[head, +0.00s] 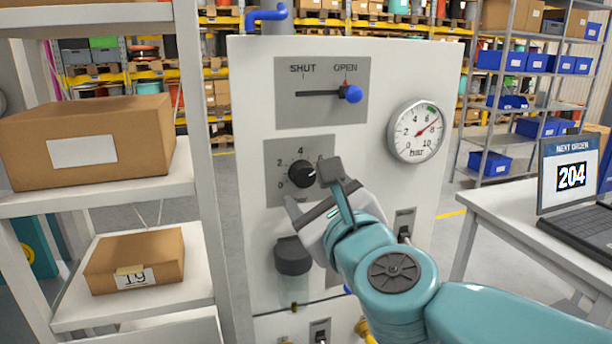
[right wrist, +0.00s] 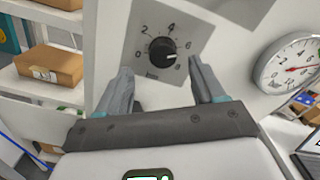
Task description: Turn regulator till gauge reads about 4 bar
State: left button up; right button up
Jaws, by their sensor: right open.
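The regulator (head: 302,174) is a round black knob on a grey plate numbered from 0, on a white panel. It also shows in the right wrist view (right wrist: 161,52), its white mark pointing right, between 6 and 8. The round gauge (head: 416,131) is to its upper right; its red needle reads roughly 7 bar. My right gripper (head: 310,189) is open in front of the panel, its upper finger overlapping the knob's right edge in the head view. In the right wrist view the knob lies beyond and between the fingertips (right wrist: 160,70); contact cannot be told. My left gripper is out of view.
A SHUT/OPEN lever with a blue end (head: 350,93) is above the regulator, toward OPEN. A dark-capped clear bowl (head: 293,256) is below. Shelves with cardboard boxes (head: 85,150) stand close on the left. A table with a laptop (head: 570,178) is at right.

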aim_at(305, 176)
jog(key=x, duration=0.4)
jog(key=shift+w+d+p, duration=0.1)
jog(key=shift+w+p, duration=0.3)
jog(key=shift+w, duration=0.05)
jog(key=shift+w+a, duration=0.25)
jog(key=shift+w, duration=0.1)
jog(key=shift+d, duration=0.1)
jog(key=c, duration=1.1)
jog(key=shift+o, duration=0.2)
